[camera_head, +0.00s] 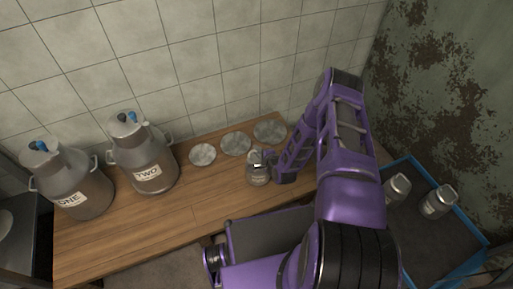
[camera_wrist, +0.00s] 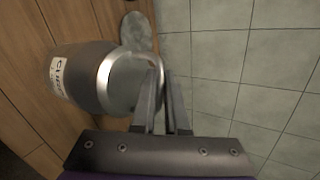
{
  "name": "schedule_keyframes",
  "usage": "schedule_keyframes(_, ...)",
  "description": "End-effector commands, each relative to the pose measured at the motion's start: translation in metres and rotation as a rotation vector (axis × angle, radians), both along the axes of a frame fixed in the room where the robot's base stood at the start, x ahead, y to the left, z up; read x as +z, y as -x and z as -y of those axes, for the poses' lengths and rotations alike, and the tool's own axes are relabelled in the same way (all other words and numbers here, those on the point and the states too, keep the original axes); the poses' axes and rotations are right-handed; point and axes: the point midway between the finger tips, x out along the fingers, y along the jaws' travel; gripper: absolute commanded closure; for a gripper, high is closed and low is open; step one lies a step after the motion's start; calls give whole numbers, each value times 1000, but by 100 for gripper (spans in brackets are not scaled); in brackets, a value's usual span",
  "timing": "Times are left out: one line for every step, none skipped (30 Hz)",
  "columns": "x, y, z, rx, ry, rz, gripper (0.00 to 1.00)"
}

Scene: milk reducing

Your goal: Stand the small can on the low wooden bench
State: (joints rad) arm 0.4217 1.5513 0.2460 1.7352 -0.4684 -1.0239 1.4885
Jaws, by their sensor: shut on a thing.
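The small can (camera_head: 258,174) is a grey metal can with a pale label, at the tip of my gripper (camera_head: 268,160) in the head view. In the wrist view the can (camera_wrist: 92,78) lies across the left, and my gripper (camera_wrist: 164,88) is shut on its rim or handle at the top. The low wooden bench (camera_head: 205,208) runs along the tiled wall, and the can is over its right part, in front of the round discs. I cannot tell whether the can's base touches the wood.
Two large cans marked ONE (camera_head: 82,190) and TWO (camera_head: 147,160) stand on the bench's left part. Three round grey discs (camera_head: 236,143) lie along its back. A blue-edged tray (camera_head: 465,238) at the right holds two small cans (camera_head: 397,188). The bench's front middle is clear.

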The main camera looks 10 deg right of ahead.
Motion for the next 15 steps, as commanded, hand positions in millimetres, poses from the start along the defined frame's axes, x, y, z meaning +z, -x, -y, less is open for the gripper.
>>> schedule_keyframes(0, -3, 0, 0, 0, 8, 100)
schedule_keyframes(-2, -2, 0, 0, 0, 8, 100)
schedule_keyframes(-5, -2, 0, 0, 0, 7, 100)
schedule_keyframes(-9, -2, 0, 1, 0, 6, 100)
schedule_keyframes(-12, -1, 0, 1, 0, 6, 100)
schedule_keyframes(-18, -2, 0, 0, 2, 6, 100)
schedule_keyframes(-22, -2, 0, 1, 0, 6, 100)
schedule_keyframes(-26, -1, 0, 1, 0, 6, 100)
schedule_keyframes(-31, -2, 0, 0, 0, 7, 100)
schedule_keyframes(-33, -2, 0, 0, 0, 7, 100)
schedule_keyframes(-34, -2, 0, 0, 0, 7, 100)
schedule_keyframes(-35, -2, 0, 0, 0, 8, 100)
schedule_keyframes(-35, -2, 0, -1, 1, 8, 100)
schedule_keyframes(-35, -2, 0, -1, 1, 8, 100)
schedule_keyframes(-35, -2, 0, -1, 1, 8, 100)
